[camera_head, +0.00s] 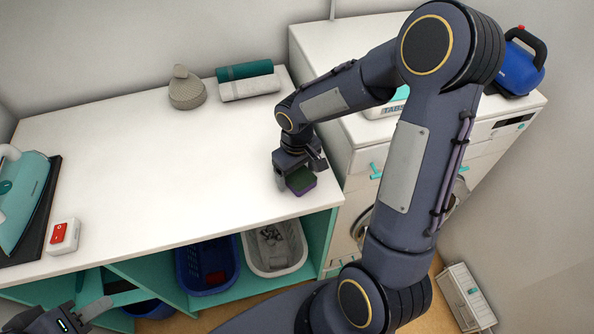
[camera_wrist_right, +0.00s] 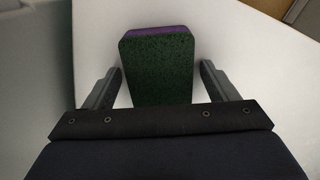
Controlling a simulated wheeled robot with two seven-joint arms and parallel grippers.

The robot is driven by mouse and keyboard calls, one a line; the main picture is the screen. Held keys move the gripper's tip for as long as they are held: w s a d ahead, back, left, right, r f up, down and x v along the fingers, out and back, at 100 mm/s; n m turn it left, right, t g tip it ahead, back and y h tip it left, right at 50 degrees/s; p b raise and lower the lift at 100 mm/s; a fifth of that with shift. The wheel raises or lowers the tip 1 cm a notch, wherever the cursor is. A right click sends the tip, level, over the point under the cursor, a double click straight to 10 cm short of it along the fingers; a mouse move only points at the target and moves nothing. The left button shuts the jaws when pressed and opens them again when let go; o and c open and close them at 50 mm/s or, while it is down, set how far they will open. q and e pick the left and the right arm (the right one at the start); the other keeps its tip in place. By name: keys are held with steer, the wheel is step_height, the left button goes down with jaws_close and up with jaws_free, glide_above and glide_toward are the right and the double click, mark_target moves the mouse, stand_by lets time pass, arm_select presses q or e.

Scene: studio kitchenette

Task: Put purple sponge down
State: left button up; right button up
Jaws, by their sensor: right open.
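The purple sponge (camera_head: 301,182) has a dark green scouring face on top and sits at the white countertop's front right corner. In the right wrist view the sponge (camera_wrist_right: 158,68) shows its green face with a thin purple strip along the far edge. My right gripper (camera_head: 297,172) is open, with one finger on each side of the sponge. In the wrist view a small gap shows between the sponge and each finger of the right gripper (camera_wrist_right: 160,82). My left gripper (camera_head: 92,304) is only partly in view at the lower left, and its jaw opening is unclear.
The countertop (camera_head: 150,150) is clear in the middle. A teal iron (camera_head: 25,195) and a red-and-white box (camera_head: 63,236) are at left. A grey knobbed object (camera_head: 186,90) and rolled towels (camera_head: 246,80) lie at the back. Blue (camera_head: 182,268) and white baskets (camera_head: 302,258) sit below.

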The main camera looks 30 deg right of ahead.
mark_target(297, 173)
steer(key=shift+r, duration=0.4)
step_height(297, 173, up, 11)
steer(key=s+a+r+m+t+y, duration=0.1)
steer(key=s+a+t+y, duration=0.1)
steer(key=s, duration=0.6)
steer(key=s+a+r+m+t+y, duration=0.1)
steer(key=s+a+r+m+t, duration=0.1)
steer(key=s, duration=0.6)
steer(key=shift+s+r+m+t+y, duration=0.2)
steer(key=shift+s+m+t+y, duration=0.15)
steer(key=shift+t, duration=0.45)
steer(key=shift+a, duration=0.1)
